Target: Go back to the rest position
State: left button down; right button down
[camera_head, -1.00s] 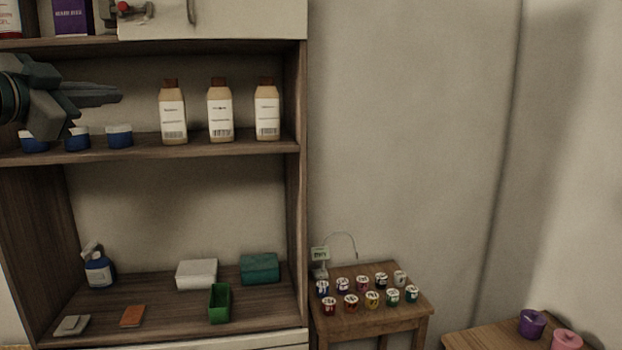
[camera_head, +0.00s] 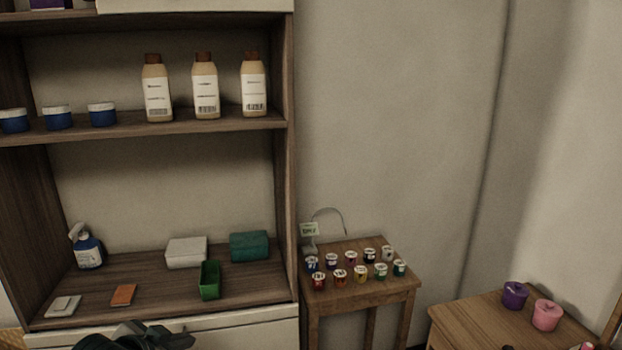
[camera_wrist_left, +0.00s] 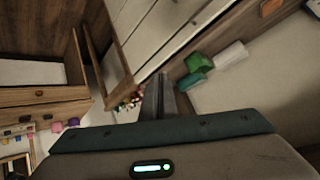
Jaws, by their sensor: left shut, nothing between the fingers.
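My left gripper (camera_head: 178,341) shows at the bottom edge of the head view, in front of the shelf unit's lower part and partly cut off by the frame. In the left wrist view its dark fingers (camera_wrist_left: 158,94) are together with nothing between them. It is apart from the things on the shelves. My right gripper is not in view.
The shelf unit (camera_head: 290,190) holds three tan bottles (camera_head: 205,88), blue jars (camera_head: 58,118), a spray bottle (camera_head: 88,249), a green bin (camera_head: 210,281) and boxes. A small table (camera_head: 375,293) with several paint pots stands right of it. Candles (camera_head: 547,315) are at lower right.

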pick_arm(q)
jog(key=s+d+f+n+g+y, duration=0.1)
jog(key=s+f+g, duration=0.1)
jog(key=s+f, duration=0.8)
jog(key=s+d+f+n+g, duration=0.2)
jog(key=s+f, duration=0.4)
jog(key=s, duration=0.8)
jog(key=s+d+f+n+g+y, duration=0.1)
jog(key=s+f+g, duration=0.2)
jog(key=s+f, duration=0.65)
notch_tip(320, 180, down, 28)
jog(key=s+r+b, duration=0.1)
jog(key=s, duration=0.2)
jog(key=s+a+f+g+b, duration=0.1)
jog(key=s+a+f+g, duration=0.1)
jog(key=s+f, duration=1.5)
notch_tip(320, 180, down, 3)
jog(key=shift+s+a+r+b, duration=0.1)
jog(key=shift+s+a+b, duration=0.25)
jog(key=shift+a, duration=0.15)
